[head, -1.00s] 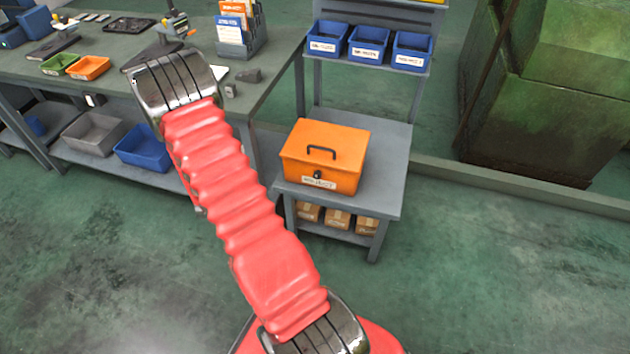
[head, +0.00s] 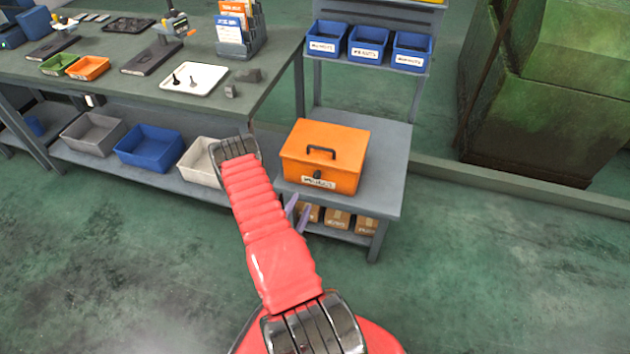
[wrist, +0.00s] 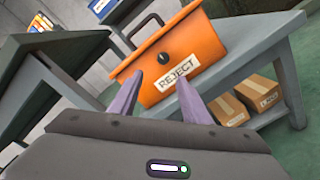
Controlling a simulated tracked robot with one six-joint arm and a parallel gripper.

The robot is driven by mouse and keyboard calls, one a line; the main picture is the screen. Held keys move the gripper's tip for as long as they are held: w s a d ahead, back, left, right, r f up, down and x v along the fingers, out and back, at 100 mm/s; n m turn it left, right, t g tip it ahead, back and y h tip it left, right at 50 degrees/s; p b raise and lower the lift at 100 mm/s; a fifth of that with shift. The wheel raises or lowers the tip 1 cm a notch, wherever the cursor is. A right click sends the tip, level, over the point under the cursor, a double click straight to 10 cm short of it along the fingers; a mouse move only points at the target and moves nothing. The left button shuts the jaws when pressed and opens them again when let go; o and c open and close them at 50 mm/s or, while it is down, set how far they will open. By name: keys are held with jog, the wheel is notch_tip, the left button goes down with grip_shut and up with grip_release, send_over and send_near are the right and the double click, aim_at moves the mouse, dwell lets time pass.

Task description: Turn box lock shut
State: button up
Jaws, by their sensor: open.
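The orange box (head: 325,157) stands shut on a small grey table, with a black handle on its lid. Its dark round lock (head: 317,174) is on the front face above a white label. In the wrist view the box (wrist: 205,55) appears tilted, its lock (wrist: 164,58) sits just above the "REJECT" label, and the lock's fine position is too small to tell. My gripper (wrist: 168,95) is open and empty, its two purple fingers pointing at the box front from a short distance. In the head view the fingers (head: 298,214) show partly behind my red arm, in front of the table's left side.
The small grey table (head: 385,190) has cardboard boxes (head: 337,217) on its lower shelf. A long workbench (head: 130,95) with bins is at left. Blue bins (head: 368,47) hang behind the box. A green machine (head: 560,100) stands at right. The floor in front is clear.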

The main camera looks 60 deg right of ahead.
aim_at(317, 178)
jog(key=shift+s+a+f, duration=0.15)
jog(key=shift+s, duration=0.35)
jog(key=d, duration=0.4)
jog(key=w+d, duration=0.1)
jog(key=d, duration=0.8)
jog(key=shift+w+d, duration=0.35)
jog(key=shift+d, duration=0.05)
jog(key=shift+c, duration=0.5)
jog(key=c, duration=0.9)
